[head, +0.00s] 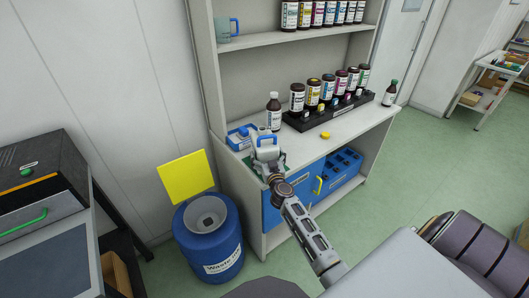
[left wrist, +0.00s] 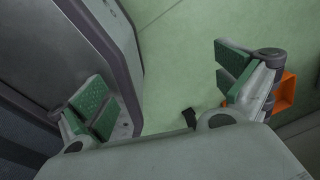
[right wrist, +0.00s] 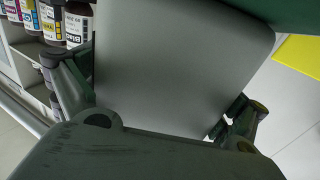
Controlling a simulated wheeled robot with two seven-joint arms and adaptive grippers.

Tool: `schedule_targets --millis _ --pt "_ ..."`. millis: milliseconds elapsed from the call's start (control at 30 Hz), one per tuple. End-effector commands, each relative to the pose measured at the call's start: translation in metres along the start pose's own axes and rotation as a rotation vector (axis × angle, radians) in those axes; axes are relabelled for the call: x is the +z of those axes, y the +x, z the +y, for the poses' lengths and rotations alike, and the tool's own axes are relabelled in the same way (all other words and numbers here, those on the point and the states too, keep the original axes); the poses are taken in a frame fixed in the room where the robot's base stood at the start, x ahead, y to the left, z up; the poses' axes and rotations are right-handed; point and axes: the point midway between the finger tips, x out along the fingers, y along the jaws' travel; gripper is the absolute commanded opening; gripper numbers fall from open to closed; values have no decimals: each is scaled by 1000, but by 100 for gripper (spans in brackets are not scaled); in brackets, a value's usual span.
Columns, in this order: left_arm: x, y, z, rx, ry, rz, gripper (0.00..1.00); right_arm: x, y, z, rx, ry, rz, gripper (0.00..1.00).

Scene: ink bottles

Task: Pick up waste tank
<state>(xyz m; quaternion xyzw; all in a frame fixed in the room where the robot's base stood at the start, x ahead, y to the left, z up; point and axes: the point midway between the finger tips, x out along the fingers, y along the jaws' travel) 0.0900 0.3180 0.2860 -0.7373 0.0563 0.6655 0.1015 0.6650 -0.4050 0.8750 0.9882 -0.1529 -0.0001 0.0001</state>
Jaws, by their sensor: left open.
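A pale grey tank with a blue handle (head: 266,147) is at the left end of the bench in the head view. My right gripper (head: 270,167) has its fingers on either side of it. In the right wrist view a flat grey face of the tank (right wrist: 180,65) fills the middle, with a finger at each side edge, and it looks gripped. Its underside is hidden, so I cannot tell if it touches the bench. My left gripper (left wrist: 165,95) is open and empty above green floor in the left wrist view; it is not seen in the head view.
A blue drum labelled as waste (head: 212,255) with a grey funnel top and raised yellow lid (head: 186,177) stands left of the bench. Brown bottles (head: 274,112) and a black rack (head: 330,112) stand on the bench. A yellow cap (head: 325,135) lies near its front. A dark machine (head: 40,190) is at left.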

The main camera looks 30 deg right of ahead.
Motion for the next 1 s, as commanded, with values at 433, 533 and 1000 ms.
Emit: schedule_targets --millis 433,533,1000 --pt "-10 0 -3 -3 0 11 100 -2 1 0 0 0 4 41" --pt "-16 1 -5 -5 0 18 100 -2 0 0 0 0 3 41" --pt "-10 -8 -3 -2 0 11 100 -12 0 0 0 1 4 41"
